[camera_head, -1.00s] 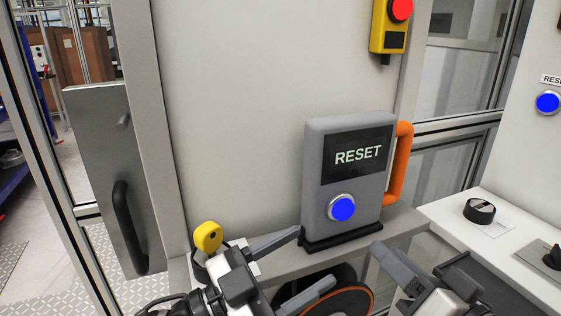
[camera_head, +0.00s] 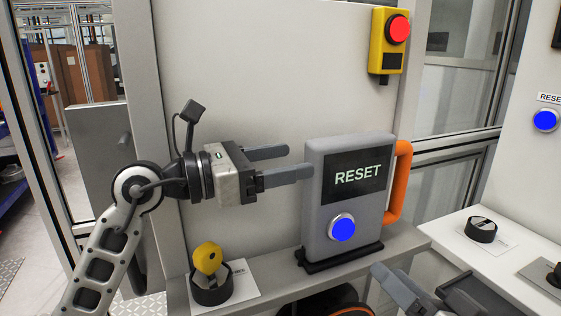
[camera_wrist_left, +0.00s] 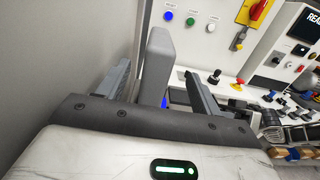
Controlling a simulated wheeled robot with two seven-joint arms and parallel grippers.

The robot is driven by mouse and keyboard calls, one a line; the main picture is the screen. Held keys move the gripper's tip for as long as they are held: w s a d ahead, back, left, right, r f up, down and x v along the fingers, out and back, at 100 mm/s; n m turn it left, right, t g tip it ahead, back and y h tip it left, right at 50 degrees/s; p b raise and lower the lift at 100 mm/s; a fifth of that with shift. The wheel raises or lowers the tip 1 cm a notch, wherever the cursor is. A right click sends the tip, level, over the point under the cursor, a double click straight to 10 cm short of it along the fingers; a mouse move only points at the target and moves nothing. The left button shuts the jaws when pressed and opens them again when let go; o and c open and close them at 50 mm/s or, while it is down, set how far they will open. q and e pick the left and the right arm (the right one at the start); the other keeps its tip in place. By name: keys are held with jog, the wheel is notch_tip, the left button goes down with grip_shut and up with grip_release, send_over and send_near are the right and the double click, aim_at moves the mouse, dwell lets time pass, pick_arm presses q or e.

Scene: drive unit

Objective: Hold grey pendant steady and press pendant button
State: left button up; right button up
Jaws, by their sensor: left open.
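The grey pendant (camera_head: 318,215) stands upright in a black holder on a grey ledge, with a RESET screen, a blue button (camera_head: 342,228) and an orange handle (camera_head: 399,182) on its right side. My left gripper (camera_head: 289,164) is open at the pendant's upper left edge, its fingers pointing right. In the left wrist view the pendant's narrow grey edge (camera_wrist_left: 156,62) shows between the two open fingers (camera_wrist_left: 155,85). Whether they touch it I cannot tell. My right gripper (camera_head: 425,290) is at the bottom edge, below and right of the pendant, partly cut off, its fingers apart.
A yellow box with a red stop button (camera_head: 397,30) hangs above right. A yellow-topped black knob (camera_head: 208,262) stands on the ledge at left. A white counter with a black dial (camera_head: 481,229) and a panel with another blue button (camera_head: 545,120) are at right.

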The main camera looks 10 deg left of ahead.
aim_at(308, 158)
pick_arm(q)
jog(key=x, duration=0.7)
jog(key=shift+w+d+f, duration=0.15)
jog(key=shift+w+d, duration=0.05)
grip_shut()
